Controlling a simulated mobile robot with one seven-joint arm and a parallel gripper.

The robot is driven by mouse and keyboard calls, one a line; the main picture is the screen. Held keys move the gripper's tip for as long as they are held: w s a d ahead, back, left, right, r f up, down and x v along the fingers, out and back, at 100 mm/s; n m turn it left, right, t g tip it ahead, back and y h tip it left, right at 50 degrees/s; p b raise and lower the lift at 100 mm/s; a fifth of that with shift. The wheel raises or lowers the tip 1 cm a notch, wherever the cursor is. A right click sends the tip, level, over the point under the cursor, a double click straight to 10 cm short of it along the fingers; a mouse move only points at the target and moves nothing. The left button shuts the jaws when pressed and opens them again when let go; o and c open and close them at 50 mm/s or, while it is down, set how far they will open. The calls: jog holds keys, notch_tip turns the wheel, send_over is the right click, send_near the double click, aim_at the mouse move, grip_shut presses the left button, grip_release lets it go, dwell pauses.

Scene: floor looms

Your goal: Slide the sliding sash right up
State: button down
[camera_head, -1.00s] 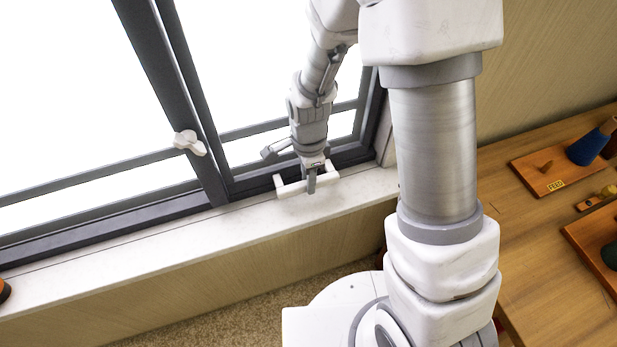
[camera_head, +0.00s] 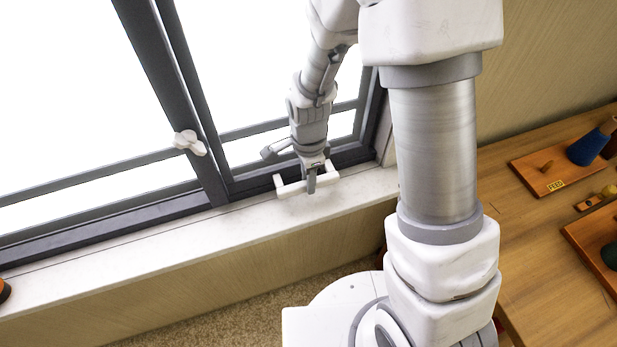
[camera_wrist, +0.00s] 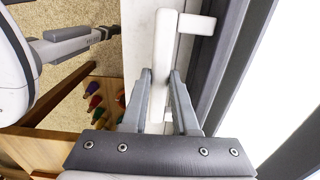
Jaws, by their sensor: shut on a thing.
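The sliding sash (camera_head: 236,183) is a dark grey window frame on the right side of the window, its bottom rail just above the white sill. A white bar handle (camera_head: 288,188) sits at the foot of this sash. My gripper (camera_head: 311,178) is at the handle's middle, coming from above. In the wrist view, my gripper (camera_wrist: 170,82) has its two fingers closed on either side of the white handle (camera_wrist: 163,50), touching it. The fingers hide part of the bar.
A white latch (camera_head: 189,142) sits on the upright left of the sash. The white sill (camera_head: 130,254) runs below the window. At right, a wooden table (camera_head: 530,240) carries a board marked FEED (camera_head: 533,178) and several coloured pieces. Several coloured pegs (camera_wrist: 97,103) show in the wrist view.

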jog(key=shift+r, duration=0.1)
notch_tip(320, 180, up, 23)
jog(key=p, duration=1.5)
jog(key=shift+p, duration=0.35)
jog(key=c, duration=0.7)
grip_release()
notch_tip(320, 180, up, 17)
jog(key=shift+r, duration=0.2)
jog(key=shift+d, duration=0.1)
jog(key=s+d+n+t, duration=0.2)
jog(key=s+d+n, duration=0.1)
jog(key=s+n, duration=0.1)
jog(key=s+d+n+t+b, duration=0.1)
jog(key=s+d+n, duration=0.3)
jog(key=n, duration=0.2)
jog(key=s+d+n+t+b, duration=0.1)
jog(key=s+d+n+t, duration=0.1)
jog(key=s+d+n, duration=0.1)
jog(key=shift+s+d+r+n+t, duration=0.1)
jog(key=shift+s+d+n+t, duration=0.1)
jog(key=shift+s+n, duration=0.25)
jog(key=shift+s+d+n+t, duration=0.1)
jog(key=shift+s+d+n, duration=0.05)
jog(key=shift+s+n, duration=0.25)
